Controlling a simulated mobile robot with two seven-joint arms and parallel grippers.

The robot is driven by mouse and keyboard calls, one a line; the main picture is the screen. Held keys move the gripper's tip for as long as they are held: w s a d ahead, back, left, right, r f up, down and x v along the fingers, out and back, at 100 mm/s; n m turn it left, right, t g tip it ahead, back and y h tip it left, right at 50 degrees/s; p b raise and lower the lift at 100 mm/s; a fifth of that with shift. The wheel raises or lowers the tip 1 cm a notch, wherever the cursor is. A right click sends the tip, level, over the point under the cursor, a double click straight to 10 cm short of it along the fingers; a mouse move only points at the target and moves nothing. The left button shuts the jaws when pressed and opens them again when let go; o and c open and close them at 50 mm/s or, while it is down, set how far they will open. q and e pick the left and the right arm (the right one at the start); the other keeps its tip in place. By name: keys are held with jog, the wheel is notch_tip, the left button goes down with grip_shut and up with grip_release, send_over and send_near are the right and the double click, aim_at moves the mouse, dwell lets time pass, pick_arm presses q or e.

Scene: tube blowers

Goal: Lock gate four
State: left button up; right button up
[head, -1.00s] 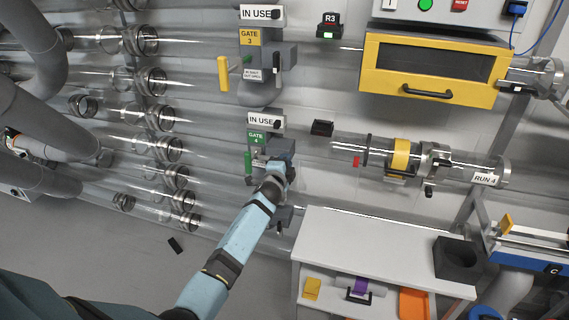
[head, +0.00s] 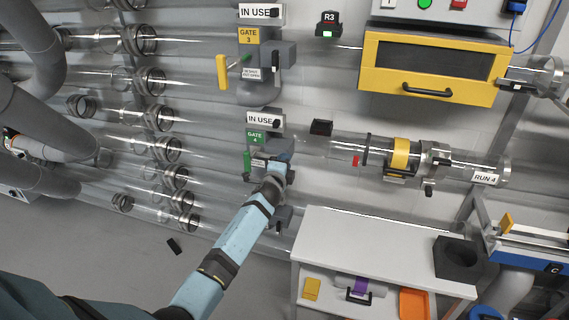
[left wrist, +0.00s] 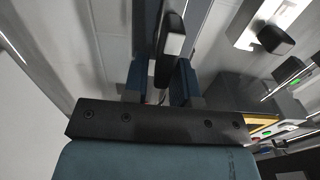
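Gate four's green label (head: 256,137) is on a grey housing at mid-left in the head view, below an IN USE sign (head: 262,120). Its green handle (head: 246,166) hangs at the left of the housing. My left gripper (head: 285,158) is at the right side of this housing, and my wrist covers part of it. In the left wrist view, a black lever with a pale end face (left wrist: 169,45) stands between my two close-set blue fingers (left wrist: 160,85). They look closed on it; the contact itself is partly hidden. My right gripper is in neither view.
Gate three (head: 250,36), with a yellow handle (head: 222,72) and a black lever (head: 277,62), is just above. Clear tubes run across the wall. A white bench (head: 375,240) stands right of my left arm. A small black piece (head: 174,246) lies on the floor.

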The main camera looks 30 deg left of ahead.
pick_arm(q)
jog(key=shift+o, duration=0.8)
jog(key=p+v, duration=0.1)
jog(key=v, duration=1.2)
jog(key=shift+s+d, duration=0.15)
jog(key=shift+s, duration=0.2)
